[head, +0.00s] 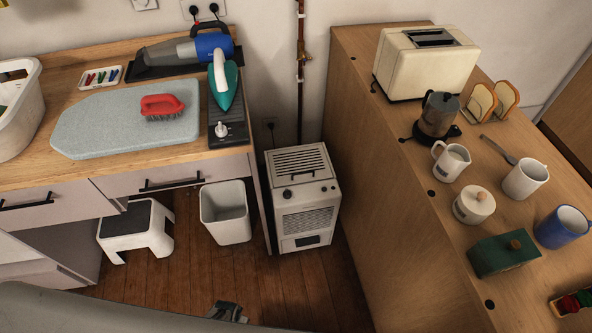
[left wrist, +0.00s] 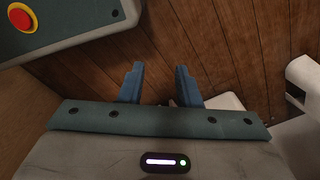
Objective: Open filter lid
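A white boxy floor appliance (head: 302,200) stands between the two counters in the head view. Its slatted top panel (head: 299,161) has a dark handle and looks closed; I take this panel to be the filter lid, but no label is readable. A dark knob and a grille are on its front. My left gripper (left wrist: 160,88) is open and empty in the left wrist view, its blue-grey fingers apart above the wooden floor. It seems to show at the bottom edge of the head view (head: 228,312), low and apart from the appliance. My right gripper is not in view.
A white bin (head: 225,212) and a white step stool (head: 137,231) stand left of the appliance. The left counter (head: 30,170) overhangs them. The tall wooden counter (head: 385,220) closes off the right side. Bare wooden floor (head: 310,300) lies in front of the appliance.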

